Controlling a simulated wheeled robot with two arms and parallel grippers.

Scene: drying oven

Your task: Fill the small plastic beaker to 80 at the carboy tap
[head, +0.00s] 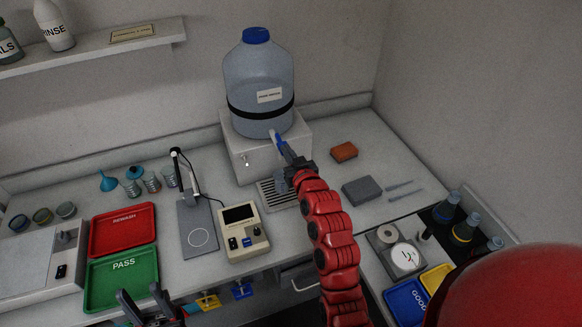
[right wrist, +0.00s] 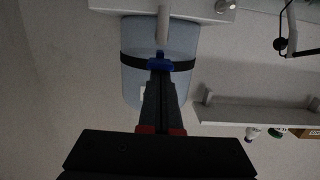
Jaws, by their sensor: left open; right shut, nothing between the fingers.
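The carboy (head: 258,85), clear blue with a blue cap and black band, stands on a white box. Its tap, with a blue lever (right wrist: 160,64), shows in the right wrist view. My right gripper (head: 284,149) is shut and empty, with its fingertips at the blue lever; I cannot tell whether they touch. It also shows in the right wrist view (right wrist: 159,76). A grey shape below the gripper, over the drip tray (head: 268,196), is partly hidden; I cannot tell whether it is a beaker. Small beakers (head: 152,184) stand at the left. My left gripper (head: 144,304) is open at the bottom edge.
A meter (head: 242,232) and a lamp stand (head: 198,228) stand left of the drip tray. Red (head: 123,230) and green (head: 121,279) trays lie further left.

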